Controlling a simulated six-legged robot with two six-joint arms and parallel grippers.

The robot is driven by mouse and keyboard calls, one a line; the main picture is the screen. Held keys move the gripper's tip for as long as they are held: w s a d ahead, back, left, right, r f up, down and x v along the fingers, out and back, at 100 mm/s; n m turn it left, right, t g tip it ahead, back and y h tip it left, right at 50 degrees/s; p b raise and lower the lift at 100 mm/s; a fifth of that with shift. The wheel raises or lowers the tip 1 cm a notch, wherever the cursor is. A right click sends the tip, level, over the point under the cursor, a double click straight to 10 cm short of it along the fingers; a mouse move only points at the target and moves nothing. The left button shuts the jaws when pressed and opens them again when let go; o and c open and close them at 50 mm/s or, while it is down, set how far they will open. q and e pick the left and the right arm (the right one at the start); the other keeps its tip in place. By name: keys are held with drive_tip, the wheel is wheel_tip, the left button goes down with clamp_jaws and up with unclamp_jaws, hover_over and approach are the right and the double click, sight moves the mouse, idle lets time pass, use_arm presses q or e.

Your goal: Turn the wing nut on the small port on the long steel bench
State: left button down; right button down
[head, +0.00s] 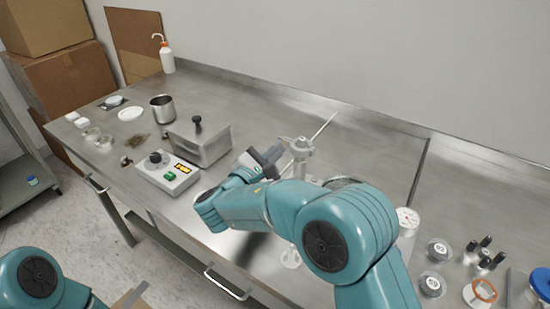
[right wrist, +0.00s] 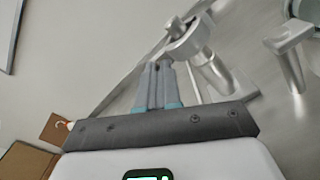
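The small port (head: 298,147) is a pale metal fitting standing on the long steel bench (head: 310,105). A thin rod runs up and right beside it. In the right wrist view the port (right wrist: 190,45) shows a round clamp with a small knob-like piece, probably the wing nut (right wrist: 176,27), at its upper left. My right gripper (head: 270,156) is just left of the port in the head view. In the right wrist view its fingers (right wrist: 159,66) are together, with nothing visible between them. The fingertips sit just below the clamp, apparently apart from it. My left gripper is out of view.
A control box (head: 168,173) and a metal block with a knob (head: 200,143) stand left of my right gripper. A steel beaker (head: 162,109) and a wash bottle (head: 167,57) are farther left. Several jars and dark-topped vials (head: 484,250) stand at right. The back of the bench is clear.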

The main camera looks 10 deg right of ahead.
idle(0.3)
drive_tip(key=c, duration=1.5)
unclamp_jaws()
drive_tip(key=shift+w, duration=0.1)
drive_tip(key=shift+d+f, duration=0.1)
